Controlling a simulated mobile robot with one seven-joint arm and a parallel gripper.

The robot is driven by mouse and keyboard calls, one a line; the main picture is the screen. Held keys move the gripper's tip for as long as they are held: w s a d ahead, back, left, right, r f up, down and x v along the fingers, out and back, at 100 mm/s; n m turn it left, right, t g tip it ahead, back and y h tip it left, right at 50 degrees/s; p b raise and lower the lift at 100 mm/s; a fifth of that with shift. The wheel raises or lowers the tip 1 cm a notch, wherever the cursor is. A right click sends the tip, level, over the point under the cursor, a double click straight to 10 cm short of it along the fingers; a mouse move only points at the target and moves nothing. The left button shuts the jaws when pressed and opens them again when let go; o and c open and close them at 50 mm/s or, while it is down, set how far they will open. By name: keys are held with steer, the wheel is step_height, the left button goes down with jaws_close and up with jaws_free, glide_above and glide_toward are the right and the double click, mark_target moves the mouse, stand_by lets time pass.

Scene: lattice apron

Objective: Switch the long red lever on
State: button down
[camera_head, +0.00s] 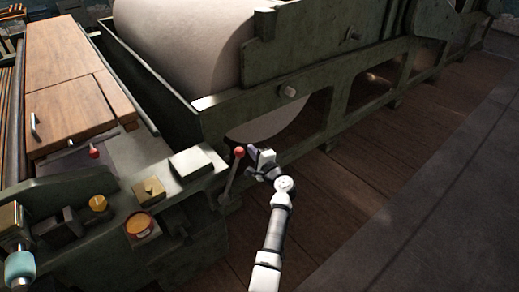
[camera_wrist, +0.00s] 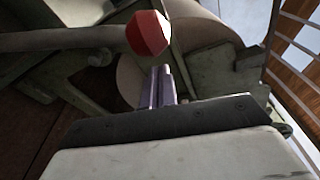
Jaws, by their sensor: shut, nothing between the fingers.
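The long red lever (camera_head: 239,153) has a red ball knob on a thin metal rod. It stands at the right end of the green machine's control panel, its rod leaning slightly right toward the top. My gripper (camera_head: 252,153) is just right of the knob in the head view, with its fingers shut and empty. In the wrist view the red knob (camera_wrist: 148,34) shows just beyond my shut fingertips (camera_wrist: 163,70). I cannot tell whether the fingers touch the lever.
The panel carries yellow knobs (camera_head: 98,203), an orange-topped button (camera_head: 139,223) and a small red knob (camera_head: 94,152). A large pale roller (camera_head: 185,45) sits in the green frame (camera_head: 300,92) behind my gripper. The wooden floor (camera_head: 350,190) on the right is clear.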

steer(key=shift+s+a+r, duration=0.2)
steer(key=shift+s+a, duration=0.35)
steer(key=shift+s, duration=0.05)
steer(key=s+a+r+n+y+b, duration=0.1)
steer(key=s+a+r+n+b, duration=0.1)
steer(key=s+a+n+b, duration=0.6)
steer(key=s+a+n, duration=0.2)
steer(key=s+a, duration=0.1)
steer(key=a, duration=0.4)
steer(key=shift+s+a+t, duration=0.15)
steer(key=shift+a+t, duration=0.05)
steer(key=shift+t, duration=0.2)
